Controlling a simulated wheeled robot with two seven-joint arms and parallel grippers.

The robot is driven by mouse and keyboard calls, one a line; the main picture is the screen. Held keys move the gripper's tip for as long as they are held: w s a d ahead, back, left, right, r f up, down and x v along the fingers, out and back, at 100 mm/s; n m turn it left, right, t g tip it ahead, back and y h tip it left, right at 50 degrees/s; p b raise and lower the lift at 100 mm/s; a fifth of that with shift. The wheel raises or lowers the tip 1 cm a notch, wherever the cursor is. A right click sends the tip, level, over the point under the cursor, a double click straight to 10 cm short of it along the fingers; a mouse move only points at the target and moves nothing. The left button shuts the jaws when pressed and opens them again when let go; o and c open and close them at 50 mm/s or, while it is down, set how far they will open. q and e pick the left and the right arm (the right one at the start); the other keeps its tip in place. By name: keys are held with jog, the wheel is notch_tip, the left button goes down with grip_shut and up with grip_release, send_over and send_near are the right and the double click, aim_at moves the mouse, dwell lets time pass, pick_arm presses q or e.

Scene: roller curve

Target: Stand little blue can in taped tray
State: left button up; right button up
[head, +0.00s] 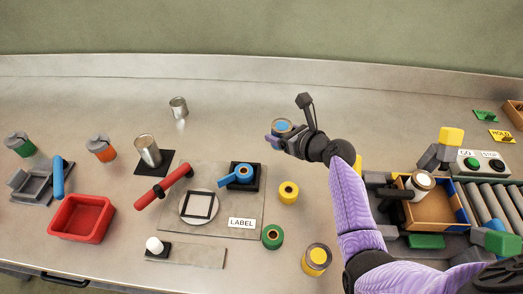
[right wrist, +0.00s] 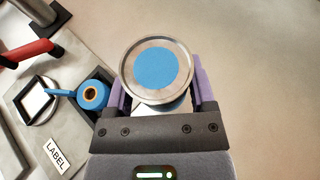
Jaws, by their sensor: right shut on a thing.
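The little blue can (head: 282,126) has a round metal top with a blue disc. It also shows in the right wrist view (right wrist: 156,68), seen from above. My right gripper (head: 281,140) is shut on the can, with a purple finger on each side of it in the right wrist view. The can looks upright and stands out over the back middle of the bench. The taped tray (head: 433,211) is a wooden tray with blue tape on its right side, at the right in the head view. A can with a pale top (head: 420,183) is in it. My left gripper is not in view.
A roller conveyor (head: 488,203) runs right of the tray. My right arm crosses between can and tray. A label board (head: 220,215), yellow roll (head: 288,192), green roll (head: 272,236) and yellow-topped can (head: 317,259) stand left of the arm. The back of the bench is mostly clear.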

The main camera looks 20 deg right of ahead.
aim_at(280, 160)
notch_tip(280, 160, down, 7)
jog(key=b, duration=0.3)
jog(key=shift+r, duration=0.4)
jog(key=shift+f, duration=0.15)
jog(key=o, duration=1.3)
